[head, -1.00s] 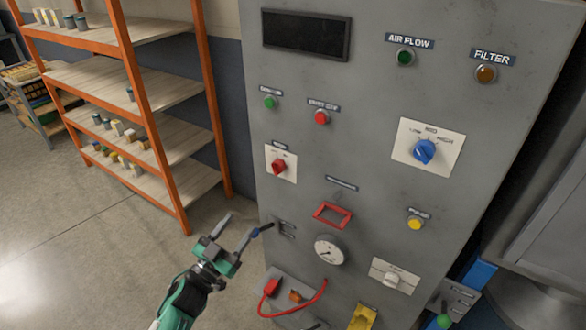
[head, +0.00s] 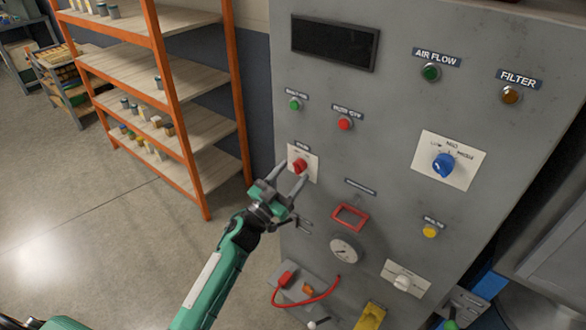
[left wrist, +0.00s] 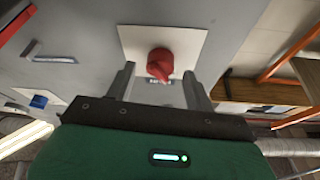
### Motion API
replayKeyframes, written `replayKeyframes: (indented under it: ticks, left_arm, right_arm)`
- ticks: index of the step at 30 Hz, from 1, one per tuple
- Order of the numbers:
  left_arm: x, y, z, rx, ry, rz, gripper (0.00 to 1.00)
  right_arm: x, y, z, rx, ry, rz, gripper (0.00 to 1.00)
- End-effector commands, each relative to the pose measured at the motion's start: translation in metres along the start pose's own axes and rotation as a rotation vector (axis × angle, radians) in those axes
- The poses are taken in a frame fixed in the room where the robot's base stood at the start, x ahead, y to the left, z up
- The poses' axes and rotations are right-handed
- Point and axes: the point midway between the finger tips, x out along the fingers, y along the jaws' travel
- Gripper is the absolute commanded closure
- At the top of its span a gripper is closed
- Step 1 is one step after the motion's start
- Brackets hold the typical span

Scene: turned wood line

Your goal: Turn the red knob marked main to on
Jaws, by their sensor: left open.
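The red knob (head: 299,166) sits on a white plate (head: 312,172) on the left side of the grey cabinet front, under a small dark label. The label is too small to read surely. In the left wrist view the knob (left wrist: 160,63) lies ahead, between and beyond the two fingertips. My left gripper (head: 289,177) is open and empty, just in front of the plate, with its fingers pointing at the knob. It also shows in the left wrist view (left wrist: 158,82). I see no contact with the knob. My right gripper is not in view.
Green (head: 294,104) and red (head: 344,124) buttons sit above the knob. A red frame (head: 350,217), a gauge (head: 345,249) and a red cable (head: 305,303) are below. A blue selector (head: 444,166) is to the right. An orange shelf (head: 170,90) stands left.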

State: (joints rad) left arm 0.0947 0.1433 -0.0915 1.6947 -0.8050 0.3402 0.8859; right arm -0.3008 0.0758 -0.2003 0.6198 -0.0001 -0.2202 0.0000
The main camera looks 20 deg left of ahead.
Motion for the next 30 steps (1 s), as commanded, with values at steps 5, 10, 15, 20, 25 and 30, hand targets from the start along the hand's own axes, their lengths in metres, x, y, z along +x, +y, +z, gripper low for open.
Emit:
replayKeyframes:
  ticks: [5,10,15,20,25,30]
  left_arm:
    - [0.0111,0.0001,-0.0001,0.0,0.0,0.0,0.46]
    - [0.0121,0.0003,0.0003,0.001,0.0,0.001,0.46]
    - [0.0119,0.0003,0.0002,0.001,0.0,0.001,0.58]
    - [0.0118,0.0003,0.0002,0.001,0.0,0.001,0.9]
    - [0.0118,0.0002,0.0001,0.005,0.0,0.003,0.91]
    - [0.0119,0.0,0.0,0.038,0.0,0.017,0.91]
  right_arm:
    - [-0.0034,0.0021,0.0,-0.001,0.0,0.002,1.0]
    - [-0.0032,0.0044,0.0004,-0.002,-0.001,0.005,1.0]
    - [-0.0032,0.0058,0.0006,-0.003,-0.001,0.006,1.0]
    - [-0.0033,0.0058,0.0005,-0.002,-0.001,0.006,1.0]
    - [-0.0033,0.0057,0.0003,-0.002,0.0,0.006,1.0]
    - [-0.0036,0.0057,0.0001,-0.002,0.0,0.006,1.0]
